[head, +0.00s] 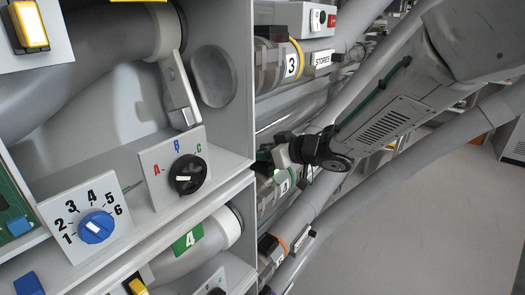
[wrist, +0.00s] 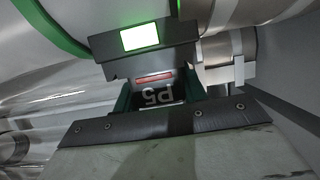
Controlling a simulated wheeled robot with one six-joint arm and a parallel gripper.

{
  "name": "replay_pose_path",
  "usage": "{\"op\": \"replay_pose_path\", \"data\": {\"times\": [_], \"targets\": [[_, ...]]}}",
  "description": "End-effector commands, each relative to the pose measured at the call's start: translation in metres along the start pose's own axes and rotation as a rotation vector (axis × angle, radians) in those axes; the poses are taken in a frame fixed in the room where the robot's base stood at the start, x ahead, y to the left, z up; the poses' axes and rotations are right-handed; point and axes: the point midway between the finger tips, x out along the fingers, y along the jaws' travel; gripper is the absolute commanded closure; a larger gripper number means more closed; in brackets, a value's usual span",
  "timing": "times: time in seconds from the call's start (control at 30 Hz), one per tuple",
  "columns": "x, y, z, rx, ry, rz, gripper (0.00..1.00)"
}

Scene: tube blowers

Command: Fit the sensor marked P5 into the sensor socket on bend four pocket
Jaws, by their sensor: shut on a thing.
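My gripper (head: 283,157) is at the pipe bend with a green band and a "4" label (head: 284,186) in the head view. In the wrist view my gripper is shut on the sensor marked P5 (wrist: 157,97). Its label reads upside down and dark green sides flank it. I cannot tell how deep the sensor sits against the housing. The socket opening is hidden. In the head view the sensor is too small to make out.
A pipe collar marked 3 (head: 291,65) with a yellow band is above, beside a "STORES" sign (head: 322,60). A panel with an A-B-C knob (head: 187,174) and a blue 1-to-6 dial (head: 96,227) are at left. Long grey pipes run beside my arm. Floor (head: 430,220) is clear at right.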

Motion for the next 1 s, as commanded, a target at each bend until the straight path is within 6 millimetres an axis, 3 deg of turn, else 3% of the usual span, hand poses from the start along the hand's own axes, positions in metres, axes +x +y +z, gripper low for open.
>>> {"op": "replay_pose_path", "data": {"times": [0.2,0.23,0.3,0.33,0.67,1.0], "targets": [[0.001,0.0,0.003,0.001,0.0,0.0,0.82],[0.001,0.0,0.003,0.001,0.0,0.0,0.56],[0.001,0.0,0.003,0.001,0.0,0.0,0.36],[0.001,0.0,0.003,0.001,0.0,0.0,0.33],[-0.004,0.0,0.002,0.0,0.0,0.001,0.33],[-0.057,0.001,0.003,-0.001,0.0,0.003,0.33]]}}
